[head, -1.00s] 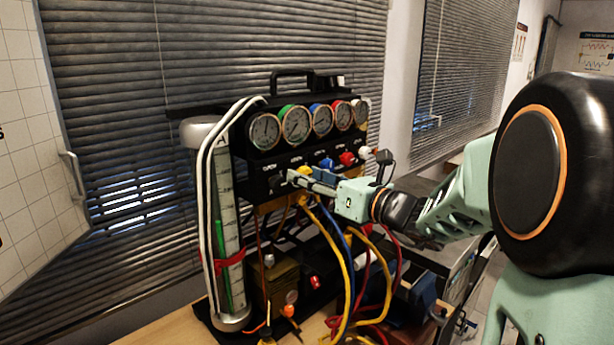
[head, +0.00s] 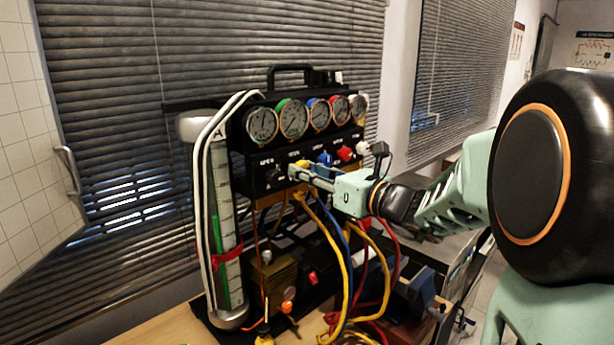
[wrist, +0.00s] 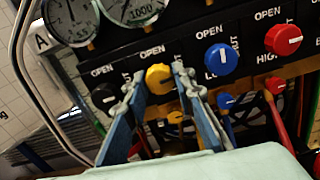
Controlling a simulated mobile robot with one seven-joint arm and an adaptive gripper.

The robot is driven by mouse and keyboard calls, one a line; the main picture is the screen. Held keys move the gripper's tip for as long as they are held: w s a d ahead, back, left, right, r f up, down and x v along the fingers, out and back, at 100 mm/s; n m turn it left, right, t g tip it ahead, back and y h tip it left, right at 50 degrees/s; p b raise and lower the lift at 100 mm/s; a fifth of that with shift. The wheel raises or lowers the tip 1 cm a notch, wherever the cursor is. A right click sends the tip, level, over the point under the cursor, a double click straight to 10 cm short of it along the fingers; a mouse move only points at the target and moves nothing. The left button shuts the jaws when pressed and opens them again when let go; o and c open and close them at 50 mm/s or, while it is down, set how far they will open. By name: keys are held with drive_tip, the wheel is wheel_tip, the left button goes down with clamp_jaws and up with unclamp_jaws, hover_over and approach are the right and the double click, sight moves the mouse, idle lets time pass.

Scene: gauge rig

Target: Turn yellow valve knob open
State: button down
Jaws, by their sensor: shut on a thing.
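The yellow valve knob (wrist: 158,78) is on the black panel in the wrist view, under an "OPEN" label, with a short pale line on its face. My gripper (wrist: 157,80) has one finger on each side of it and is shut on it. In the head view, my gripper (head: 292,171) reaches in from the right to the knob row, and the fingers hide much of the yellow knob.
A black knob (wrist: 106,96) is left of the yellow one; a blue knob (wrist: 221,59) and a red knob (wrist: 283,39) are to the right. Gauges (head: 293,118) sit above. Coloured hoses (head: 345,270) hang below. A tall cylinder (head: 222,215) stands at left.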

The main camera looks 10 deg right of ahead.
drive_tip(key=n+b, duration=1.6)
drive_tip(key=b, duration=0.7)
drive_tip(key=shift+f+n, duration=0.1)
drive_tip(key=shift+n, duration=0.3)
drive_tip(key=shift+b, duration=0.35)
drive_tip(key=c, duration=1.6)
unclamp_jaws()
drive_tip(key=shift+r, duration=0.2)
